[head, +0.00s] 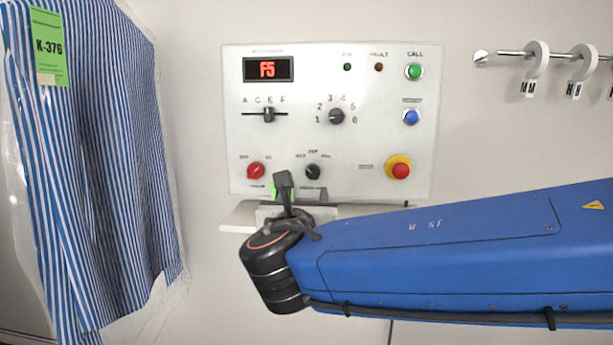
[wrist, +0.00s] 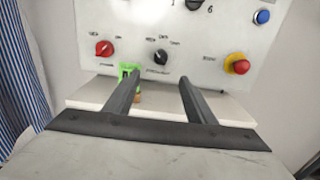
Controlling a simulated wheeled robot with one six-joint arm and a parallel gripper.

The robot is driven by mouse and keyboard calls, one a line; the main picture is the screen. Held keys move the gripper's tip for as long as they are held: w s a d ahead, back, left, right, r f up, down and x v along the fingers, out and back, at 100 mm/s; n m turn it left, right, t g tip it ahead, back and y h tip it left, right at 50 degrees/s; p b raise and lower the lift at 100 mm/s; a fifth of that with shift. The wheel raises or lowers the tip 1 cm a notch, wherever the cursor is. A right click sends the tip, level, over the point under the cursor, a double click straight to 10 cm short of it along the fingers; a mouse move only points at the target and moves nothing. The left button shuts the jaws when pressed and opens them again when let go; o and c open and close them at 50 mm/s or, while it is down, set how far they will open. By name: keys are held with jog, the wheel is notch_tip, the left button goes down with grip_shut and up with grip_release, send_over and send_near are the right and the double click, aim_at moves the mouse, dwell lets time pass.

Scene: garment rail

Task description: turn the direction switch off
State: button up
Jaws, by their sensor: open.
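The direction switch (head: 312,171) is a black rotary knob low in the middle of the white control panel (head: 300,130), with small labels around it. It also shows in the wrist view (wrist: 160,57), top middle. Its pointer looks tilted to the upper right there, but the exact setting is too small to read. My gripper (wrist: 159,79) is open and empty. Its two fingers reach toward the panel just below the knob, one on each side of it, and appear apart from it.
A red knob (head: 256,170) is left of the switch, and a red stop button (head: 400,170) on yellow is right. A slider (head: 269,115) and numbered dial (head: 337,116) sit above. A shelf (head: 236,216) juts out below. A bagged striped shirt (head: 95,160) hangs left.

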aim_at(312, 174)
jog(key=w, duration=1.6)
jog(key=shift+w+d+f, duration=0.1)
jog(key=shift+w+d, duration=0.25)
jog(key=shift+w, duration=0.05)
jog(key=c, duration=1)
